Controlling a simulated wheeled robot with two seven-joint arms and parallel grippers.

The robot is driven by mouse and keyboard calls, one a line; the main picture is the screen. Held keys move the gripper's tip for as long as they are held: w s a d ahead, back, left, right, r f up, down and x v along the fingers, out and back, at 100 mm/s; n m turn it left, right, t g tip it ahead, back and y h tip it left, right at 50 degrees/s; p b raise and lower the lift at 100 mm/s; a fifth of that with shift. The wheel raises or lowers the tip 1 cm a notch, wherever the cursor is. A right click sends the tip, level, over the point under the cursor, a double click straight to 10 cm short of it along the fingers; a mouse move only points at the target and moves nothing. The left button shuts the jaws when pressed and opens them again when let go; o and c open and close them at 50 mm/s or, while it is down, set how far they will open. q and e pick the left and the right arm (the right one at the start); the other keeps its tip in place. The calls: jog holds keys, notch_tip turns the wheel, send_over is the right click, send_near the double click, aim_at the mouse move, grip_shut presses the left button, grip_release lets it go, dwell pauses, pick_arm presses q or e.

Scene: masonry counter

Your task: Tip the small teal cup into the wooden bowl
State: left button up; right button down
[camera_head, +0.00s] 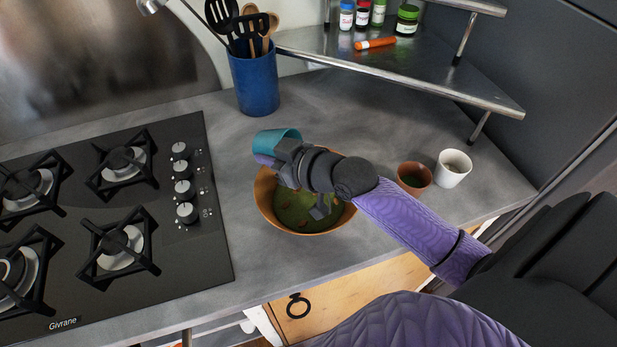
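The small teal cup (276,140) is tilted beside my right gripper (277,152), at the back edge of the wooden bowl. My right gripper appears shut on the cup, but its fingertips are largely hidden behind the gripper body. The cup's inside and contents cannot be seen clearly. The wooden bowl (268,205) sits on the counter beneath the gripper; it is orange-brown, with a green inside and some brown spots. My purple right arm reaches in from the right and covers part of the bowl. My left gripper is not in view.
A black gas hob (200,255) lies left of the bowl. A blue utensil holder (255,85) stands behind. A brown cup (413,178) and a white cup (453,168) stand to the right. A metal corner shelf (400,75) holds jars above the back counter.

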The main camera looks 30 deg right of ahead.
jog(key=r+g+p, duration=0.1)
jog(key=p, duration=0.3)
jog(key=g+h+p, duration=0.1)
jog(key=p, duration=0.2)
jog(key=shift+w+a+r+p, duration=0.15)
jog(key=shift+w+r+p, duration=0.15)
jog(key=shift+r+p, duration=0.1)
jog(key=shift+f+g+h+p, duration=0.4)
jog(key=shift+f+g+p, duration=0.25)
jog(key=shift+f, duration=0.3)
jog(key=g+p, duration=0.1)
jog(key=p, duration=0.1)
jog(key=g+h+p, duration=0.1)
jog(key=p, duration=0.1)
jog(key=shift+w+a+g, duration=0.25)
jog(key=shift+w, duration=0.15)
jog(key=w+a+g+h+b, duration=0.1)
jog(key=g+b, duration=0.1)
jog(key=w+a+g+h+b, duration=0.1)
jog(key=w+g+b, duration=0.1)
jog(key=w+f+g+h+b, duration=0.1)
jog(key=g+b, duration=0.1)
jog(key=b, duration=0.1)
jog(key=shift+w+a+n+g+h, duration=0.3)
jog(key=shift+w+a+n+h, duration=0.05)
jog(key=shift+a+n+h, duration=0.05)
